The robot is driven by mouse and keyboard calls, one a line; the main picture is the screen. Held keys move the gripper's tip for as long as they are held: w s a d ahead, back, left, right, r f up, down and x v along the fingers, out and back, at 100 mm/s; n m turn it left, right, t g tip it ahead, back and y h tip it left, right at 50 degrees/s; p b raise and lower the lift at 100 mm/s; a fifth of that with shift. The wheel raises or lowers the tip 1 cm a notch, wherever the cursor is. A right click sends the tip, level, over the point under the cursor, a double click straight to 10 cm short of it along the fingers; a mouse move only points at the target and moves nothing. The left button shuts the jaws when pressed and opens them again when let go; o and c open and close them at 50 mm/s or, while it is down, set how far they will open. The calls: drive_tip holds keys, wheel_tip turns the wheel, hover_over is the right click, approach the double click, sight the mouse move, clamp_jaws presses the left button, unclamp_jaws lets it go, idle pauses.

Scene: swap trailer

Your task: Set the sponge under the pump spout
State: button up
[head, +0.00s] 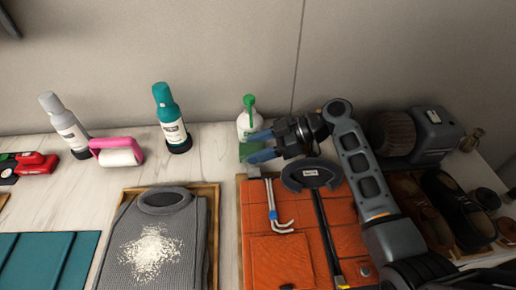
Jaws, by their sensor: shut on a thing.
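A white pump bottle (244,124) with a green pump top (250,102) stands upright against the back wall. My gripper (256,146) has blue fingers and reaches left to just in front of this bottle. It is shut on a green sponge (247,149), which shows at the fingertips near the bottle's base. The fingers hide part of the sponge and the lower bottle. I cannot tell whether the sponge touches the counter or the bottle.
A teal spray bottle (169,113), a white-grey bottle (65,126) and a pink lint roller (117,151) stand or lie to the left. Orange folded clothing (272,262) in a wooden tray lies in front. A grey machine (436,132) and shoes (461,208) are at right.

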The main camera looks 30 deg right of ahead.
drive_tip(key=shift+f+b, duration=0.35)
drive_tip(key=shift+b, duration=0.2)
drive_tip(key=shift+s+f+b, duration=0.15)
drive_tip(key=shift+f+b, duration=0.15)
drive_tip(key=shift+f, duration=0.05)
drive_tip(key=o, duration=0.7)
drive_tip(key=shift+f, duration=0.1)
drive_tip(key=shift+o, duration=0.2)
drive_tip(key=shift+r+p, duration=0.7)
drive_tip(key=shift+p, duration=0.2)
drive_tip(key=p+v, duration=0.1)
drive_tip(key=v, duration=1.1)
drive_tip(key=shift+r, duration=0.15)
